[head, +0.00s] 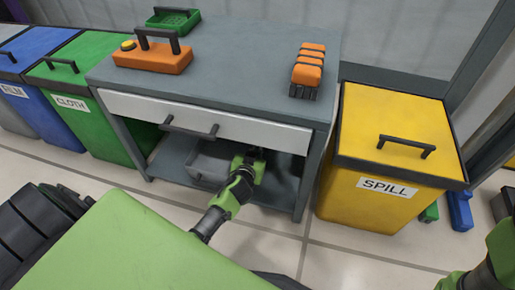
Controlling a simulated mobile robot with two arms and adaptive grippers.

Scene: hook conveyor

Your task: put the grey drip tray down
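The grey drip tray (207,166) is on the lower shelf of the workbench, below the drawer. Its right part is hidden behind my arm. My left gripper (255,154) reaches in under the drawer at the tray's right end. Its fingertips are in shadow and partly hidden, so I cannot tell whether they hold the tray's edge or whether the tray rests fully on the shelf. Part of my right arm shows at the lower right edge; its gripper is out of view.
The workbench (235,60) carries an orange toolbox (150,62), a green basket (173,20) and an orange brush-like tool (308,68). The drawer handle (190,130) juts out above the shelf (276,190). A yellow SPILL bin (385,150) stands right; a green CLOTH bin (92,52) stands left.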

